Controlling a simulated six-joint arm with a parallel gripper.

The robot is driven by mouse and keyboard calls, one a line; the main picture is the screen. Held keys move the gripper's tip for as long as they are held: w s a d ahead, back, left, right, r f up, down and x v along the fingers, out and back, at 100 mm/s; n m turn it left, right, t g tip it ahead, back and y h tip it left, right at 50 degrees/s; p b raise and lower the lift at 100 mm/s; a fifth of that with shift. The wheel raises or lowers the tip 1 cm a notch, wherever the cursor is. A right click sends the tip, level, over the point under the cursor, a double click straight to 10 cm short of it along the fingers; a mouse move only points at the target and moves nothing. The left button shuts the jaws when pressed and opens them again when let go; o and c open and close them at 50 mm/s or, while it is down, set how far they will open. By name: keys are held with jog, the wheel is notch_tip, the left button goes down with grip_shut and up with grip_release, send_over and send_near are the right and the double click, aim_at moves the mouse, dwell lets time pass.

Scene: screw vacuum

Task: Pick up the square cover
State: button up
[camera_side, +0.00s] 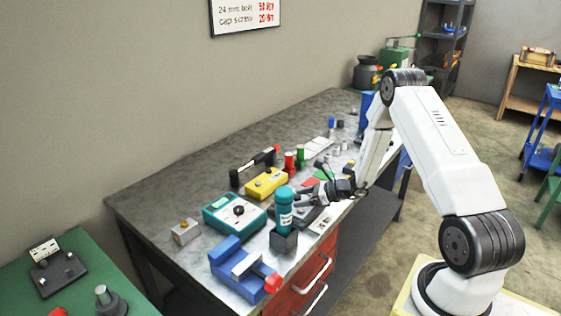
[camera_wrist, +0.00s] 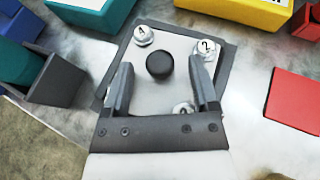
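The square cover (camera_wrist: 180,42) is a light grey plate with a round black knob (camera_wrist: 160,64) near its middle, set on a darker grey square base (camera_wrist: 232,58). In the side view my gripper (camera_side: 305,194) is low over the bench, behind a teal bottle, and the cover is mostly hidden there.
The teal bottle (camera_side: 284,212) stands in a dark holder close by my gripper. A teal box (camera_side: 235,211), a yellow box (camera_side: 266,183) and a blue vise (camera_side: 238,262) are around it. A red flat square (camera_wrist: 292,100) lies to the right in the wrist view.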

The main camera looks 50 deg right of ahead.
grip_shut()
dwell(1.2)
